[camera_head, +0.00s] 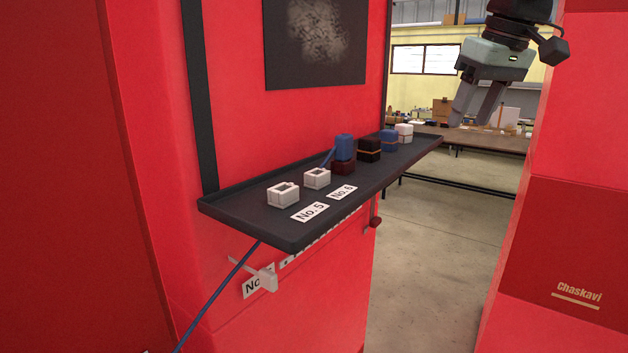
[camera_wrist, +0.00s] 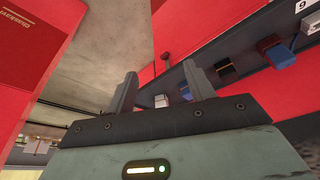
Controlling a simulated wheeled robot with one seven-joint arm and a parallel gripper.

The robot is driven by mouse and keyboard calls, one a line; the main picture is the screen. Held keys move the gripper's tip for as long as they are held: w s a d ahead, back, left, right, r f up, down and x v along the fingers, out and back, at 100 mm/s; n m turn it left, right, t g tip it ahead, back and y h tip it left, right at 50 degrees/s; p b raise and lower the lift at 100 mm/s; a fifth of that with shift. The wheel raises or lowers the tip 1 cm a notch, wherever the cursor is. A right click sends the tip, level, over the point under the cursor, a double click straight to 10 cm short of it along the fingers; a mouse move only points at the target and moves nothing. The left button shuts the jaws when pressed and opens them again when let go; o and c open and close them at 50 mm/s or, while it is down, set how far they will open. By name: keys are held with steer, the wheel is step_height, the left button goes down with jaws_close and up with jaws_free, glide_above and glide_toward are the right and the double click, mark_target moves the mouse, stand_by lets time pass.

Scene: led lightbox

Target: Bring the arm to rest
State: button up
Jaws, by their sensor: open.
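My gripper (camera_head: 478,104) is at the upper right of the head view, off the right end of the shelf and above its level. Its two fingers point down and are apart with nothing between them. In the wrist view my gripper (camera_wrist: 162,88) shows both fingers spread and empty. The wrist and the last arm links above it show in the head view; the rest of the arm is out of frame.
A dark shelf (camera_head: 240,217) on a red wall holds white sockets (camera_head: 283,196), a blue block (camera_head: 344,147) on a dark red one, and black, blue and white blocks. A blue cable (camera_head: 217,292) hangs below. A red panel (camera_head: 570,240) stands right. Open floor lies between.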

steer(key=s+d+f+m+h, duration=0.15)
steer(key=s+f, duration=0.35)
steer(key=f, duration=0.5)
steer(key=s+d+f+m, duration=0.25)
steer(key=s+f, duration=0.35)
steer(key=f, duration=0.3)
steer(key=s+d+f+m, duration=0.1)
steer(key=s+d+f, duration=0.3)
steer(key=f, duration=0.6)
steer(key=s+a+f+n+g+b, duration=0.1)
steer(key=s+a+n+b, duration=0.1)
steer(key=s+a+n, duration=0.2)
steer(key=s+a+f+n+g+b, duration=0.2)
steer(key=s+a, duration=0.8)
steer(key=a, duration=0.5)
steer(key=shift+s+a+n+b, duration=0.15)
steer(key=shift+s+n+b, duration=0.3)
steer(key=shift+n, duration=0.55)
